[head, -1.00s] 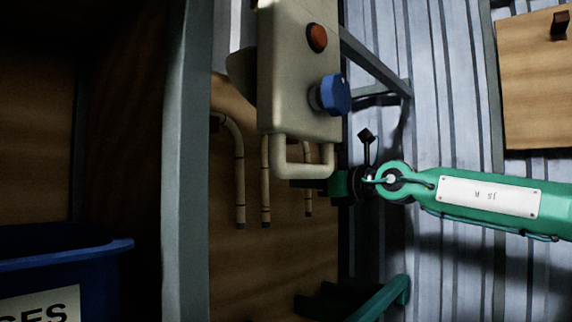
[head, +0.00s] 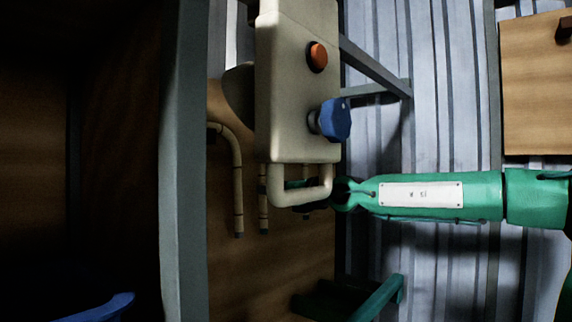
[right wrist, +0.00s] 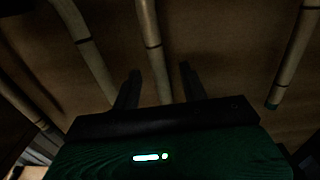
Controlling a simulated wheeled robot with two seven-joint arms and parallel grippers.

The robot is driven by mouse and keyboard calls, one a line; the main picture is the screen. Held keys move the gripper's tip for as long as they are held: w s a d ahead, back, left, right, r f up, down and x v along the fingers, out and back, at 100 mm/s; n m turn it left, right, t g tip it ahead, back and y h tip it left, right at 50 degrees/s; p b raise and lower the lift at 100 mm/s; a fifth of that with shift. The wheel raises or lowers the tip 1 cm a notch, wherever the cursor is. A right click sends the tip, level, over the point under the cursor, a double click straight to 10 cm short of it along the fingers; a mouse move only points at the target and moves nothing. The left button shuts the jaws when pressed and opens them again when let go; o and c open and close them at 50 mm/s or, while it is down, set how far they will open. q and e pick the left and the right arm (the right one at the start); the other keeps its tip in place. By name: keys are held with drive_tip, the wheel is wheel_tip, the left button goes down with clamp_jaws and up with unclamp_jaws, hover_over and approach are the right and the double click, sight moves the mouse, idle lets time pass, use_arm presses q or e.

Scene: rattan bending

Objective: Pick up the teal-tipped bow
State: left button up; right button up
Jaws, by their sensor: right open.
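Several tan rattan bows with dark bands hang by the wooden board in the head view, including a curved one (head: 237,180) and a straight-looking one (head: 263,210). In the right wrist view, the bow at right ends in a teal tip (right wrist: 272,105). My right gripper (right wrist: 158,80) is open, its two dark fingers pointing toward the bows. Another bow (right wrist: 152,45) lines up between the fingers, its lower end hidden by the gripper body; contact cannot be told. The teal-tipped bow lies right of both fingers. In the head view, the right gripper is partly hidden behind the pale handle. My left gripper is out of view.
A beige control box (head: 290,110) with an orange button (head: 318,56), a blue knob (head: 335,120) and a loop handle (head: 300,200) hangs close before the bows. A grey post (head: 185,180) stands left. A blue bin edge (head: 105,308) shows at lower left.

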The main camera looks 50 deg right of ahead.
drive_tip(key=shift+w+a+p, duration=0.1)
drive_tip(key=shift+w+p, duration=0.3)
drive_tip(key=shift+w, duration=0.65)
drive_tip(key=c, duration=0.9)
clamp_jaws()
drive_tip(key=shift+r, duration=0.1)
